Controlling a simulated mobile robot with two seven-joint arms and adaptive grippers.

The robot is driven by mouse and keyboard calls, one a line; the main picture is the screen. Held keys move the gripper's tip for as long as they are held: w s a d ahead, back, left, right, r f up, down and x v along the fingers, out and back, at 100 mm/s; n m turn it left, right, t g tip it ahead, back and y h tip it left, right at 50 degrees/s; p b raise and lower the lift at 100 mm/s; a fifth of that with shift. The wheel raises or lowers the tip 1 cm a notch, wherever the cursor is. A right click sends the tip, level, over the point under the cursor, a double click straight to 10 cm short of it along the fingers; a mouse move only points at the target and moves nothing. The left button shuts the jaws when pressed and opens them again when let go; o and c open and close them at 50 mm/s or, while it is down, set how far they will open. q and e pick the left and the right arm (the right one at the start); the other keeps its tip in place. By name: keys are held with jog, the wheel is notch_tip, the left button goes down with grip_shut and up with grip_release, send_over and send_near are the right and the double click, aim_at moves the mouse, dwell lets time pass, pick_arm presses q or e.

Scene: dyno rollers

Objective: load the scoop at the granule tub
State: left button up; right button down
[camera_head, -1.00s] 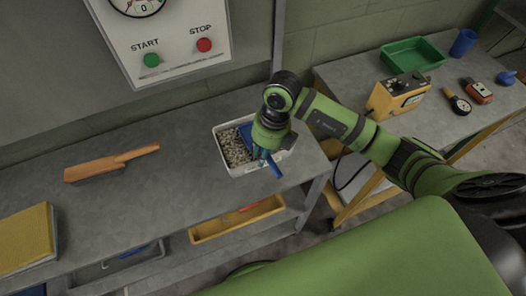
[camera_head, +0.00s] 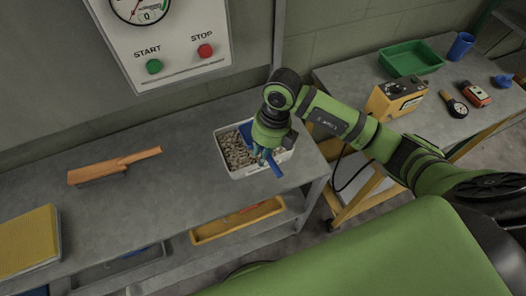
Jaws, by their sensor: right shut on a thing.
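The granule tub (camera_head: 225,158) is a white open tub of grey-brown granules on the grey bench, near its right end. My right gripper (camera_head: 262,152) is over the right side of the tub, pointing down. It is shut on the blue scoop (camera_head: 275,168), whose handle sticks out toward the front right. A blue part of the scoop also shows left of the gripper, at the granules. My own arm hides much of the scoop, so I cannot tell how full it is. My left gripper is not in view.
A wooden brush (camera_head: 115,166) and a yellow binder (camera_head: 28,240) lie left on the bench. A yellow tray (camera_head: 215,230) is on the shelf below. A panel with start and stop buttons (camera_head: 154,66) is behind. A green bin (camera_head: 410,58) and a yellow device (camera_head: 396,97) are on the right table.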

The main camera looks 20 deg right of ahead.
jog(key=shift+r+p, duration=1.5)
jog(key=shift+r, duration=0.9)
